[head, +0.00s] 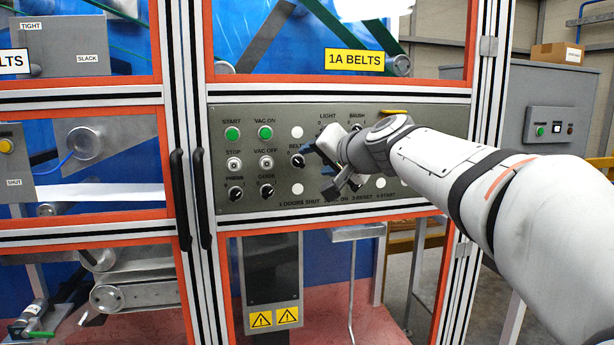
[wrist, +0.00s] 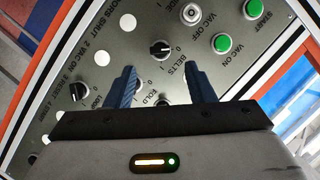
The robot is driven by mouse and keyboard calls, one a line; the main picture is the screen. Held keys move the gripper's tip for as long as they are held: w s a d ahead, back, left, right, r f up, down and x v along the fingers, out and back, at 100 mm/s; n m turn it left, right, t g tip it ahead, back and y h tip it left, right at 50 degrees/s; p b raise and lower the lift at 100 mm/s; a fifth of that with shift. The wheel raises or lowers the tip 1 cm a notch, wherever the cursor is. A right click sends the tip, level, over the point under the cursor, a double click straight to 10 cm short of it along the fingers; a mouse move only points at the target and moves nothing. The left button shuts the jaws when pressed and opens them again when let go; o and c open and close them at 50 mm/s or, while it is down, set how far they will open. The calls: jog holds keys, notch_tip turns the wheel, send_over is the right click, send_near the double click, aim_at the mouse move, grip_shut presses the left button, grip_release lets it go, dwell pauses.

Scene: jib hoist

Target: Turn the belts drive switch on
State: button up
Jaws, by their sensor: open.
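The belts drive switch is a black rotary knob (head: 298,160) labelled BELTS on the grey control panel (head: 215,205). In the wrist view the BELTS knob (wrist: 160,49) shows whole, with a small white pointer mark; I cannot tell surely which number it points to. My gripper (head: 325,168) is at the panel, just right of the knob in the head view. In the wrist view my gripper (wrist: 160,70) is open and empty, its two blue fingers apart. The knob lies just beyond the fingertips, roughly centred between them and untouched.
The START button (head: 232,133), VAC ON button (head: 265,133) and BRUSH and GUIDE knobs share the panel. Black door handles (head: 202,195) stand left of the panel.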

aim_at(300, 164)
jog(key=x, duration=0.7)
jog(key=shift+f+p, duration=0.1)
jog(key=shift+p, duration=0.2)
jog(key=shift+c, duration=0.4)
jog(key=c, duration=0.9)
